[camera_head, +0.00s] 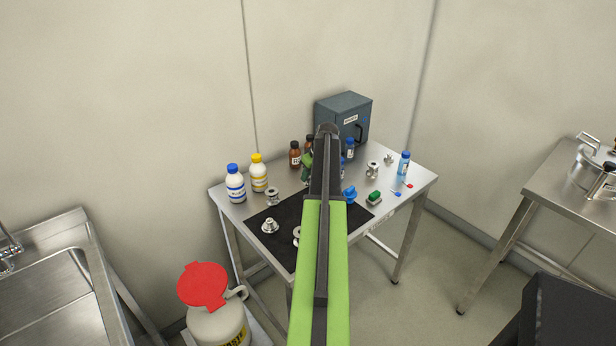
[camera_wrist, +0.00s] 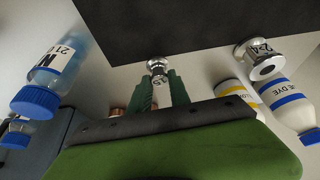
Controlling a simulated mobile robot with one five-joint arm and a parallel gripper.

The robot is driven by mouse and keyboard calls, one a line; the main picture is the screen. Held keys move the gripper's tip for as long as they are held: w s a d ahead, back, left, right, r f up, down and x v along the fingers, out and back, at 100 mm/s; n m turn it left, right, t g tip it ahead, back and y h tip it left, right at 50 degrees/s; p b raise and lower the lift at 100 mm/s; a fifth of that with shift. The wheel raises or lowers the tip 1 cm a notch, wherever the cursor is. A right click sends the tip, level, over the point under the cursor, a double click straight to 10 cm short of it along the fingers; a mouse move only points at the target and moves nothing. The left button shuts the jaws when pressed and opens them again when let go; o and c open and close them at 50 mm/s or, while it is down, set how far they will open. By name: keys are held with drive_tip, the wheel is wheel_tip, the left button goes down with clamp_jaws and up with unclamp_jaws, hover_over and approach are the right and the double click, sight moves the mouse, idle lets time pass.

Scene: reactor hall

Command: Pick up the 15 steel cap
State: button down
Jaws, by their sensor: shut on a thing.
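My gripper (camera_wrist: 160,80) has its two green fingers shut on a small steel cap (camera_wrist: 158,67) in the wrist view. The cap sits between the fingertips, near the edge of the black mat (camera_wrist: 200,25). A dark mark on the cap is too small to read surely. In the head view my own arm covers most of the gripper and the cap; only a bit of green shows beside the arm over the steel table (camera_head: 408,180). I cannot tell whether the cap still touches the table.
A steel fitting marked 2-4 (camera_wrist: 262,57) lies near the mat. White bottles with blue (camera_head: 235,185) and yellow (camera_head: 258,174) caps, brown bottles (camera_head: 295,155) and a grey box (camera_head: 345,115) stand around. A flanged steel piece (camera_head: 269,226) is on the mat's left part.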

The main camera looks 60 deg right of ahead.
wheel_tip(320, 180, up, 4)
drive_tip(key=p, duration=0.2)
drive_tip(key=shift+f+p, duration=0.1)
drive_tip(key=shift+p, duration=0.3)
drive_tip(key=s+d+r+p, duration=0.3)
drive_tip(key=s+r+p, duration=0.2)
drive_tip(key=s, duration=0.6)
drive_tip(key=shift+s+r+p, duration=0.15)
drive_tip(key=shift+r+p, duration=0.2)
